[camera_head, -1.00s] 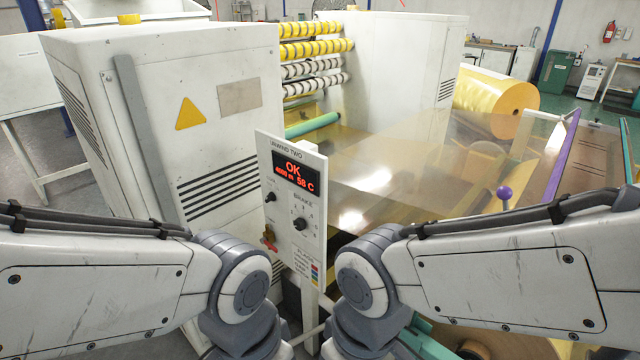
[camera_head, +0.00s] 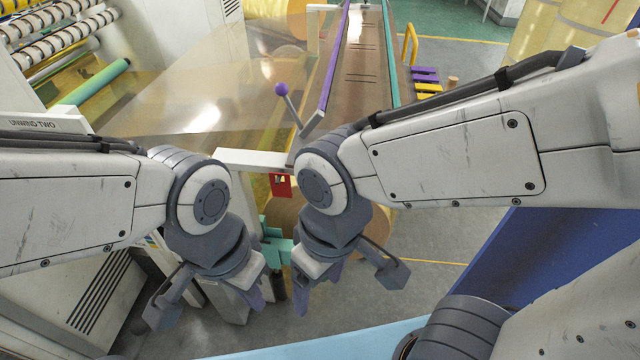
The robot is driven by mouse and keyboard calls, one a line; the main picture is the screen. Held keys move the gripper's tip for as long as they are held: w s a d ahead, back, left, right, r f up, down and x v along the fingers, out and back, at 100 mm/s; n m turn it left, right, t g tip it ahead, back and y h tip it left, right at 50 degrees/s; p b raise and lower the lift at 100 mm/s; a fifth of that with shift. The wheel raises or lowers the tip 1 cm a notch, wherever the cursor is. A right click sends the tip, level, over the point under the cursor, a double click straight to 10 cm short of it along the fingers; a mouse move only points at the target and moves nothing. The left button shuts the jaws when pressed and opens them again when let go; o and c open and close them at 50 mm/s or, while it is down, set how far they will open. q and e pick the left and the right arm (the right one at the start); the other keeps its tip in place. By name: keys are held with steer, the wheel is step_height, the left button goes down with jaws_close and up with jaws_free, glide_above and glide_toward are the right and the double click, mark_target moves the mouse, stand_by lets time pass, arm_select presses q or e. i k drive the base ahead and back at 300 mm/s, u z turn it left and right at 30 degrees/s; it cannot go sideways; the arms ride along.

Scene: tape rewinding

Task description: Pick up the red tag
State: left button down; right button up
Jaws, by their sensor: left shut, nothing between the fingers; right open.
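The red tag (camera_head: 281,185) hangs below the white bar at the near end of the machine, between my two arms. It carries a small pale and dark mark. My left gripper (camera_head: 255,297) is shut and empty, below and a little left of the tag. My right gripper (camera_head: 316,286) is open and empty, below and right of the tag. Neither gripper touches the tag. My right wrist comes close to the tag's right side in the picture.
A white bar (camera_head: 250,158) and a lever with a purple knob (camera_head: 281,89) are above the tag. A teal part (camera_head: 277,248) and a brown roll (camera_head: 284,216) are below it. Clear film spans the left. Grey floor (camera_head: 425,238) is open at right.

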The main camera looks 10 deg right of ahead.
mark_target(284, 189)
steer(key=u, duration=2.5)
steer(key=i, duration=1.85)
steer(key=z, duration=3.5)
